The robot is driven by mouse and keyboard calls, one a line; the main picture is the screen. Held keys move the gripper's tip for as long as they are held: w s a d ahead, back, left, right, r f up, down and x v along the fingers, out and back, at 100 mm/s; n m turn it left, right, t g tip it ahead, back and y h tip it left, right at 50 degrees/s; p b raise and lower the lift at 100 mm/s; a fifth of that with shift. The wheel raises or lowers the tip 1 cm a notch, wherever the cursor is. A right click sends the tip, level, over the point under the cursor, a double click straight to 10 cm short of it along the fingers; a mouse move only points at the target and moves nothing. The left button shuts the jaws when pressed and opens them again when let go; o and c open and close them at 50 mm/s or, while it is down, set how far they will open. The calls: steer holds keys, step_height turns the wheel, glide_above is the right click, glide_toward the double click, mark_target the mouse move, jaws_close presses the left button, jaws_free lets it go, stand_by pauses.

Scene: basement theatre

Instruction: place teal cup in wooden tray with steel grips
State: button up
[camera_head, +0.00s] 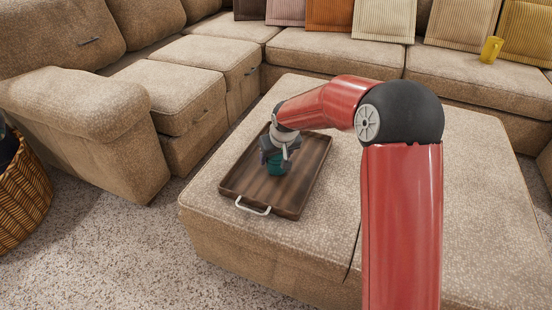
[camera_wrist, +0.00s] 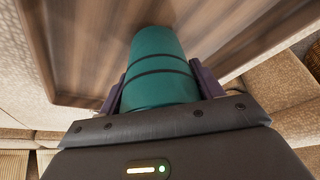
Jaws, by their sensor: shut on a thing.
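The teal cup (camera_head: 277,164) is at the middle of the wooden tray (camera_head: 251,182) in the head view. In the wrist view the teal cup (camera_wrist: 156,70), with dark bands, lies between the two fingers of my gripper (camera_wrist: 160,92). My gripper (camera_head: 276,150) is shut on it from above in the head view. The wooden tray (camera_wrist: 85,45) fills the background behind the cup. A pale steel grip (camera_head: 253,207) shows at the tray's near end. I cannot tell whether the cup's base touches the tray floor.
The tray lies on a beige ottoman (camera_head: 221,223) with free room around it. A beige sectional sofa (camera_head: 310,50) runs behind and left, with a yellow mug (camera_head: 491,49) on it. A wicker basket (camera_head: 20,195) stands at the left edge.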

steer(key=shift+f, duration=0.35)
steer(key=shift+f, duration=0.15)
steer(key=o, duration=1)
